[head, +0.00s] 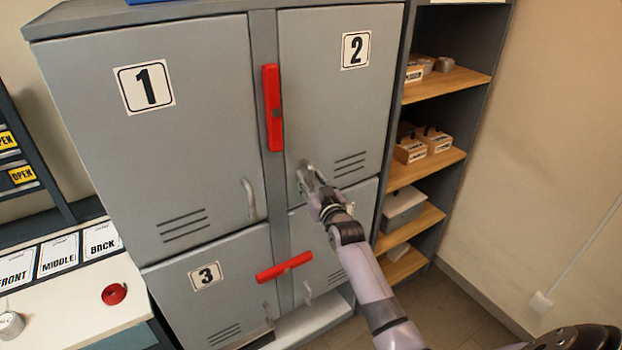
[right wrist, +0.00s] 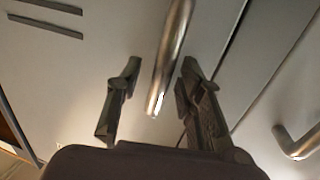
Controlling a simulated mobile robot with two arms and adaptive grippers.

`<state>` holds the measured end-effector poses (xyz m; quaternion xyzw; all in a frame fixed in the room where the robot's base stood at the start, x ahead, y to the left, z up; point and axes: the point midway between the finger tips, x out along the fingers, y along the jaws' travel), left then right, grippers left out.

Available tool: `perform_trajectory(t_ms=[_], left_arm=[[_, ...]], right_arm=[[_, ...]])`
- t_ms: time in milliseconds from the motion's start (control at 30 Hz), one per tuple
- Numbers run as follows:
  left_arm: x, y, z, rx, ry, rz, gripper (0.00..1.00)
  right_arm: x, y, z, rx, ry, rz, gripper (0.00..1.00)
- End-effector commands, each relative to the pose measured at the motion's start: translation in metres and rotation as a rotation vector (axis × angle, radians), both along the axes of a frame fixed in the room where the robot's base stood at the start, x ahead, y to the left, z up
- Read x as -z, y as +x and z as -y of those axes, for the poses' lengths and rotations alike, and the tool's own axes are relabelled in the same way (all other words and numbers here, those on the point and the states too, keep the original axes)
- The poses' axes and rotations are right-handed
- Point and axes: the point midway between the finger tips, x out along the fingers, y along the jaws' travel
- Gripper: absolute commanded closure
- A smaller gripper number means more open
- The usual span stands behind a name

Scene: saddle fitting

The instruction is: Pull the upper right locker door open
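The upper right locker door (head: 335,95), marked 2, is grey and looks closed. Its metal handle (right wrist: 172,50) runs down between the fingers of my right gripper (right wrist: 155,95) in the right wrist view. The fingers are open, one on each side of the handle, with a gap visible on both sides. In the head view my right gripper (head: 312,184) is at the lower left of door 2 and mostly covers the handle. A red bar (head: 272,108) stands upright on the post between doors 1 and 2. My left gripper is not in view.
Door 1 (head: 190,120) and door 3 (head: 210,290) look closed. A second red bar (head: 284,267) lies across the post between the lower doors. Open shelves (head: 445,84) with small boxes stand to the right. A bench (head: 70,310) with a red roll is at left.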

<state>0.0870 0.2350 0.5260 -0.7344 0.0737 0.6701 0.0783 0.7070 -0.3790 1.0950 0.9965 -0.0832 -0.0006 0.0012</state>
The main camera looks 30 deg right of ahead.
Motion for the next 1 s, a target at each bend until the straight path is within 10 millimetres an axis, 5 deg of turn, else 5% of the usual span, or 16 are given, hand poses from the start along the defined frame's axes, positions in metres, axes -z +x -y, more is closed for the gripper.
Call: perform_trajectory(t_ms=[300, 833, 1000], left_arm=[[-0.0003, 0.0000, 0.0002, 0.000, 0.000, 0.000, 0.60], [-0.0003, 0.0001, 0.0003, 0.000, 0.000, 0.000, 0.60], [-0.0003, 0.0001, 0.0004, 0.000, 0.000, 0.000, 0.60]], right_arm=[[-0.0002, 0.0023, 0.0004, 0.000, 0.000, 0.000, 0.65], [-0.0001, 0.0020, 0.0004, 0.000, 0.000, 0.000, 1.00], [0.0000, 0.0019, 0.0005, 0.000, 0.000, 0.000, 1.00]])
